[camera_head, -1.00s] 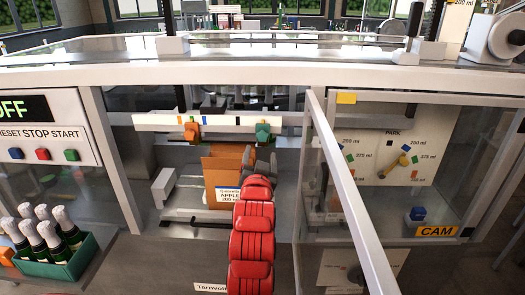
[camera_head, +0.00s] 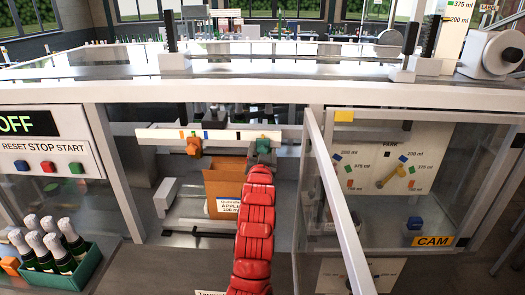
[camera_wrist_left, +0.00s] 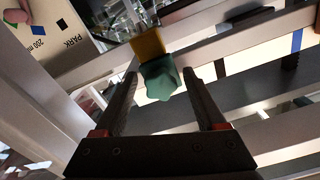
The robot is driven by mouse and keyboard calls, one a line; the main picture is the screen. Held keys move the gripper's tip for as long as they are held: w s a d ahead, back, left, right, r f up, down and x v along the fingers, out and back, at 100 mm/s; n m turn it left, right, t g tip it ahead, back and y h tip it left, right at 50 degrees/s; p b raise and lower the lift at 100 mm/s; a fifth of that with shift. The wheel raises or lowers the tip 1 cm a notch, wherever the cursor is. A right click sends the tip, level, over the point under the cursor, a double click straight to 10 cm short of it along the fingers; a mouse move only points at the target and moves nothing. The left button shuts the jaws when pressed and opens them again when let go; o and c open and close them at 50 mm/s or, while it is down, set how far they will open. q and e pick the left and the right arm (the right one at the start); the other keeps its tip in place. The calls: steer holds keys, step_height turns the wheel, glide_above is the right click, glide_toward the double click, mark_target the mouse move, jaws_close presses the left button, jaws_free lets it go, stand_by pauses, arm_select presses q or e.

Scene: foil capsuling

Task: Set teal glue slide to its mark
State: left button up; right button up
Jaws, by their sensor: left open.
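The teal glue slide (camera_head: 263,137) sits on the right part of a white rail (camera_head: 222,135) with coloured marks, including a blue mark (camera_head: 205,135) and a black mark (camera_head: 238,135). My left gripper (camera_head: 263,148) is at the teal slide and partly covers it. In the left wrist view, the slide's teal knob (camera_wrist_left: 160,80) lies between the open fingers (camera_wrist_left: 160,76), with a gap visible on each side. My right gripper is out of view.
An open cardboard box (camera_head: 222,182) stands below the rail, left of my arm. A slanted pale frame bar (camera_head: 335,190) is close on the right. A crate of bottles (camera_head: 85,268) is at lower left, below a button panel (camera_head: 45,150) reading OFF.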

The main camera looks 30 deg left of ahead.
arm_select(q)
jaws_close()
stand_by(0.3)
